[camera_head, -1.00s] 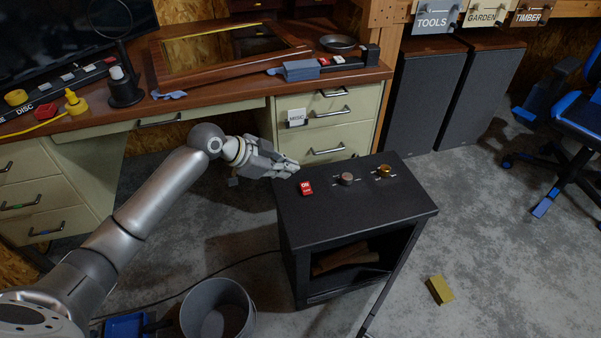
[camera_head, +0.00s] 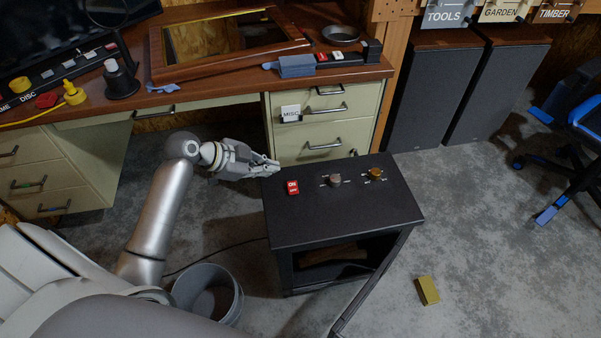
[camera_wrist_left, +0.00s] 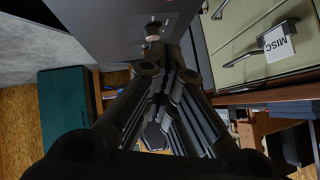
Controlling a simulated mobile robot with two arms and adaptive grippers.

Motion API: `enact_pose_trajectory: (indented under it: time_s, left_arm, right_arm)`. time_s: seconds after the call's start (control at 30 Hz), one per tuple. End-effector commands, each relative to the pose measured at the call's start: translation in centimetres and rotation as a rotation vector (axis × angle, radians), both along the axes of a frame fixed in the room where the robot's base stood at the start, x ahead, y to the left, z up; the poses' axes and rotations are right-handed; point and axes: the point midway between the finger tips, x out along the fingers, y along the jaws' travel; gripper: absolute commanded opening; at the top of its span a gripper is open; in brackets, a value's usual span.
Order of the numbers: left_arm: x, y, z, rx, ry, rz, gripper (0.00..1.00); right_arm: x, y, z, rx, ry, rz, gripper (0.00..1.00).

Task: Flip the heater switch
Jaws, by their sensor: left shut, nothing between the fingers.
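The heater (camera_head: 330,225) is a black box standing on the floor with an open front. Its top carries a small red switch (camera_head: 292,187) marked ON and OFF, near the left edge. My left gripper (camera_head: 276,168) is shut and empty at the heater's back left edge, just behind and left of the switch; I cannot tell whether it touches the top. In the left wrist view the shut fingers (camera_wrist_left: 160,52) point at the dark heater top (camera_wrist_left: 105,18), and the switch cannot be made out there. My right gripper is not in view.
A silver knob (camera_head: 334,181) and a brass knob (camera_head: 376,174) sit right of the switch. Drawers (camera_head: 325,125) of the desk stand close behind the heater. A grey bucket (camera_head: 208,292) stands at its front left. A yellow block (camera_head: 428,291) lies on open floor at right.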

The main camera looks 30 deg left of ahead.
Motion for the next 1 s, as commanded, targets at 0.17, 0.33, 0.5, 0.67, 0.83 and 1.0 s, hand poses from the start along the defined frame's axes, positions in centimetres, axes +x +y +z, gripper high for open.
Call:
enact_pose_trajectory:
  time_s: [0.17, 0.33, 0.5, 0.67, 0.83, 1.0]
  left_arm:
    - [-0.5, 0.4, -0.2, 0.003, 0.004, 0.005, 0.00]
    - [-0.5, 0.4, -0.2, 0.004, 0.004, 0.004, 0.00]
    - [-0.3, 0.3, -0.3, 0.002, 0.003, 0.004, 0.00]
    - [0.7, -0.5, -1.5, -0.001, 0.002, 0.005, 0.00]
    - [2.8, -2.1, -3.9, -0.003, 0.004, 0.004, 0.00]
    - [5.1, -3.7, -6.4, -0.003, 0.003, 0.004, 0.00]
  right_arm:
    - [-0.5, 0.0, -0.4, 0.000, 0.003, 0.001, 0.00]
    - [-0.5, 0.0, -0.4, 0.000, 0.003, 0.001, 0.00]
    - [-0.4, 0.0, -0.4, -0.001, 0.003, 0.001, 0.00]
    - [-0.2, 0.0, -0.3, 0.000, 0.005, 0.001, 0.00]
    - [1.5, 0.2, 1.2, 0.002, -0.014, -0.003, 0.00]
    - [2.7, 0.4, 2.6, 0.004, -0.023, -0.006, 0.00]
